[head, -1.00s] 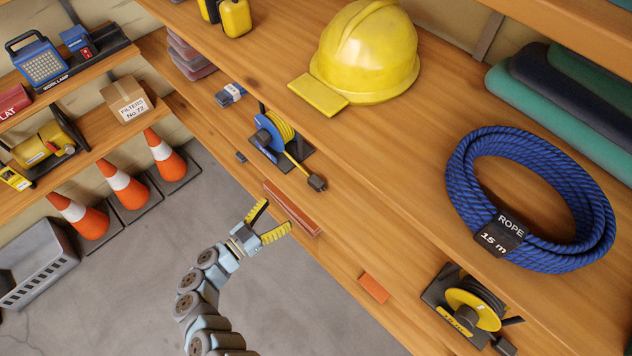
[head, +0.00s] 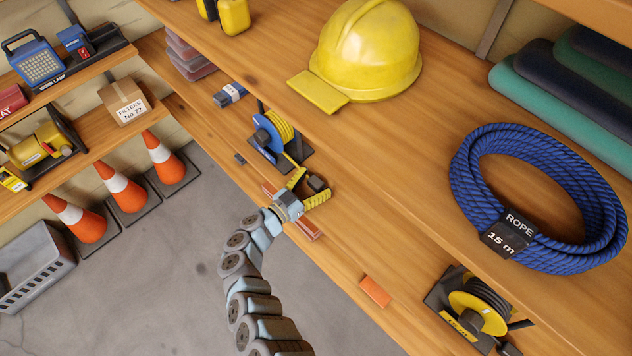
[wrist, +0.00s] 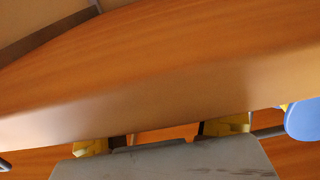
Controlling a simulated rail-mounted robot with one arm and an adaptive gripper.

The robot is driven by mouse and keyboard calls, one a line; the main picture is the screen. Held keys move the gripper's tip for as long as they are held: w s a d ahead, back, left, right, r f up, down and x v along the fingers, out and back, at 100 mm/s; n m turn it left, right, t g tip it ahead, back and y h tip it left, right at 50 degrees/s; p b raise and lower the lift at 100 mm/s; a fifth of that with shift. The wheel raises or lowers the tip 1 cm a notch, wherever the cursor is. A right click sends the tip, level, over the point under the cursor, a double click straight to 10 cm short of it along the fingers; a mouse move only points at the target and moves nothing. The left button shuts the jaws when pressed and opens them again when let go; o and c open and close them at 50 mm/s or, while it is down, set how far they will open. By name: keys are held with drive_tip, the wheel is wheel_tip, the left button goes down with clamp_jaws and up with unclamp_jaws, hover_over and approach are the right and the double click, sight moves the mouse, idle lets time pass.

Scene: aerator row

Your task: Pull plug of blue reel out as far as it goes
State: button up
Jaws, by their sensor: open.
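The blue reel (head: 268,133) stands on a dark base on the lower shelf and carries a yellow cable. Its black plug (head: 317,184) is at the cable's end, at the shelf's front side. My gripper (head: 309,188) is open, with its yellow fingers on either side of the plug in the head view; contact cannot be told. In the wrist view, part of the blue reel (wrist: 304,120) shows at the right edge and the finger tips (wrist: 160,140) show low, partly behind my grey palm. The plug cannot be made out there.
The upper shelf's edge (wrist: 160,110) crosses the wrist view close above the fingers. A yellow reel (head: 477,305) and an orange block (head: 375,291) are to the right on the lower shelf. A reddish bar (head: 304,229) lies under my gripper. A yellow helmet (head: 370,50) and blue rope (head: 535,190) are above.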

drive_tip(key=shift+w+d, duration=0.15)
drive_tip(key=c, duration=1.3)
drive_tip(key=shift+d, duration=0.1)
